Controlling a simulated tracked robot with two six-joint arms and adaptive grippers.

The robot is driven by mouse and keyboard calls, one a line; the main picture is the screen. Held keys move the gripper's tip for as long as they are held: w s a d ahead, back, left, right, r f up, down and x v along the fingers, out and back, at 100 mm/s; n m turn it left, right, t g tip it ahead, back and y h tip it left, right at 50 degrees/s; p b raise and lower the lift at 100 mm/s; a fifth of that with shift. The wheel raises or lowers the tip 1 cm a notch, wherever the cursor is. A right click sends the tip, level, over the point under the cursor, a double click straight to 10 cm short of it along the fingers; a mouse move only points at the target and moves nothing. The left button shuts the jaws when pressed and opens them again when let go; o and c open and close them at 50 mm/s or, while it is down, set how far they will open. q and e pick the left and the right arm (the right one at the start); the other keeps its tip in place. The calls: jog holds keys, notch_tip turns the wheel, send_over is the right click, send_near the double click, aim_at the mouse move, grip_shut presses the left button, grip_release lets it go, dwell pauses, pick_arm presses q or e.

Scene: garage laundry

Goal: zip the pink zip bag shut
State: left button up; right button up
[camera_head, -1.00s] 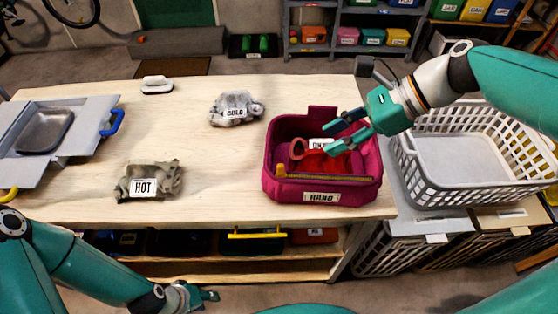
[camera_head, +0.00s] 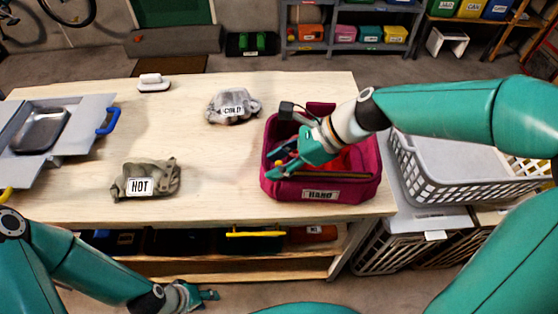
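The pink zip bag (camera_head: 322,195) stands at the right end of the wooden table with a HAND label on its front. Its top is open and red cloth (camera_head: 357,160) shows inside. My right gripper (camera_head: 272,162) is at the bag's left side, over the rim, with its fingers apart. The gripper and forearm hide part of the bag's opening and the left part of the yellow strip along its front rim. I cannot tell whether a fingertip touches the bag. My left gripper (camera_head: 212,296) is low at the bottom left, below the table's front edge; its fingers are too small to read.
A HOT-labelled cloth bundle (camera_head: 147,178) and a COLD-labelled one (camera_head: 233,105) lie on the table. A white brush (camera_head: 153,82) is at the back left, a grey sink unit (camera_head: 75,150) at the left. A white basket (camera_head: 440,190) stands right of the bag. The table's middle is clear.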

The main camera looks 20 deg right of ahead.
grip_shut()
dwell(0.3)
